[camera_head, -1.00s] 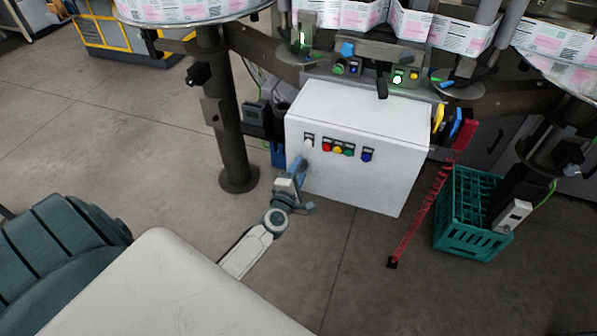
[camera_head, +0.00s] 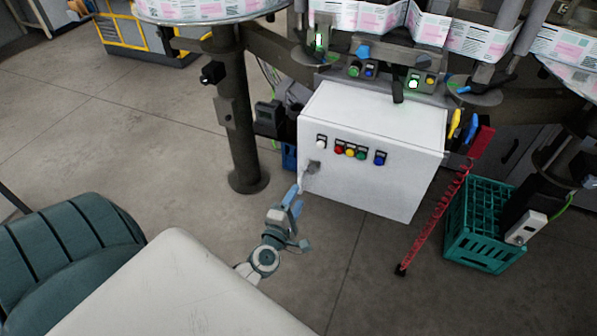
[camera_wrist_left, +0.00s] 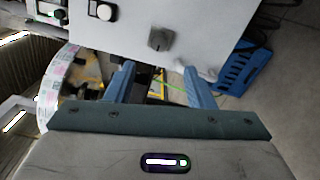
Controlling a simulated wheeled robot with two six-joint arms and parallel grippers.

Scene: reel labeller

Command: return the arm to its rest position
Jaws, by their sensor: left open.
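My left arm reaches in from the bottom of the head view. My left gripper (camera_head: 297,192) has blue fingers and is in front of the lower left part of a white control box (camera_head: 375,125). In the left wrist view the two fingers (camera_wrist_left: 158,80) stand apart with nothing between them. A grey knob (camera_wrist_left: 161,39) on the box face lies beyond the fingertips; it also shows in the head view (camera_head: 313,168), just above the gripper. I see a gap between the fingers and the knob in the wrist view. My right gripper is not in view.
A dark post (camera_head: 240,130) stands left of the box. A green crate (camera_head: 487,235) and a red coiled cord (camera_head: 435,220) are at the right. A pale tabletop-like surface (camera_head: 180,290) and a teal ribbed object (camera_head: 70,245) fill the lower left. Bare floor lies between.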

